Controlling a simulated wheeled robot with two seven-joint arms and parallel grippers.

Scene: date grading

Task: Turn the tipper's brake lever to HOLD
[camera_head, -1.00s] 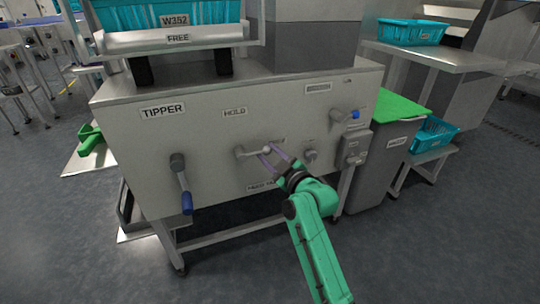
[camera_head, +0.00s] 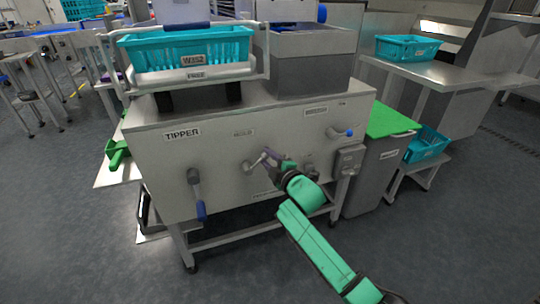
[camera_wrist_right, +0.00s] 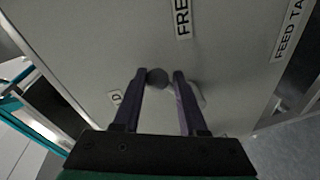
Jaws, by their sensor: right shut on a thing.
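The HOLD label (camera_head: 243,133) is above the hub. My right gripper (camera_head: 267,155) is shut on the lever's knob end; its purple fingers partly hide it. My left gripper is not in view.
A teal crate (camera_head: 190,50) rests on the tipper's top cradle. A green-lidded bin (camera_head: 388,145) stands close at right.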

